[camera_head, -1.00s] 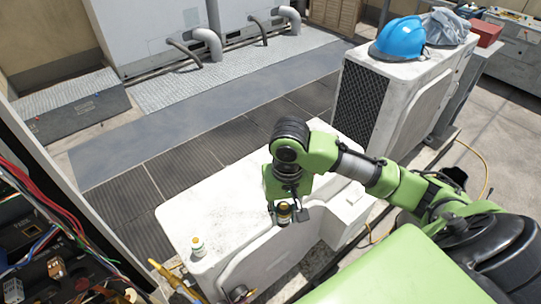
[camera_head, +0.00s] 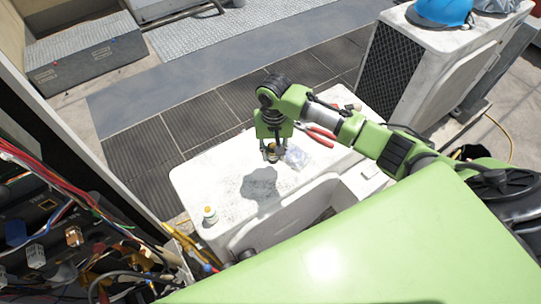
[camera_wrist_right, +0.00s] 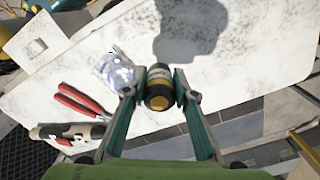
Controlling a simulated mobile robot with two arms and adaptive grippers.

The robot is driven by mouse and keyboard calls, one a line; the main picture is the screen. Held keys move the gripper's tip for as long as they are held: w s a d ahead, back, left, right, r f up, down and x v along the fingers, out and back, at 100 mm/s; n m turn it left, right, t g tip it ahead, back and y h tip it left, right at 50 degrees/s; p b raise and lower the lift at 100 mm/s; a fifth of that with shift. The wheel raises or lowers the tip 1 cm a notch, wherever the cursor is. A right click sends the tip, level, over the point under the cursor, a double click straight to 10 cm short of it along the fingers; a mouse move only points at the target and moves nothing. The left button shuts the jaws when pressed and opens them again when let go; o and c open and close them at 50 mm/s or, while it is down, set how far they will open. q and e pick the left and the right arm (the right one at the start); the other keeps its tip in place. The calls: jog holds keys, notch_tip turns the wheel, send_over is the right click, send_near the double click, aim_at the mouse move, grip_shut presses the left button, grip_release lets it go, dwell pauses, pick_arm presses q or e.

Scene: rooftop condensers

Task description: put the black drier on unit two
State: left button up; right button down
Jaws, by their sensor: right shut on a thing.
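My right gripper (camera_head: 271,153) is shut on a black drier with brass-yellow bands, which shows best between the fingers in the right wrist view (camera_wrist_right: 159,88). It holds the drier over the white top of the near condenser unit (camera_head: 225,175). The gripper's shadow falls on that top, left of the gripper. A second white condenser unit (camera_head: 430,75) with a dark grille stands at the upper right. I cannot read which one is unit two. My left gripper is not in view.
Red-handled pliers (camera_head: 322,137) and a clear plastic bag (camera_head: 297,157) lie right of the gripper. A blue helmet (camera_head: 441,12) sits on the far unit. An open panel of wires (camera_head: 60,215) is at left.

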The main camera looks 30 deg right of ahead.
aim_at(270, 159)
jog(key=shift+w+a+f, duration=0.3)
jog(key=shift+w+f, duration=0.3)
jog(key=shift+f, duration=0.1)
notch_tip(270, 159, down, 3)
jog(key=shift+w+d+f, duration=0.1)
jog(key=shift+w, duration=0.05)
jog(key=shift+f, duration=0.1)
jog(key=shift+f, duration=0.2)
jog(key=c, duration=1.6)
grip_release()
jog(key=shift+c, duration=0.2)
jog(key=shift+r, duration=0.15)
notch_tip(270, 159, up, 12)
jog(key=shift+r+b, duration=0.1)
jog(key=shift+b, duration=0.5)
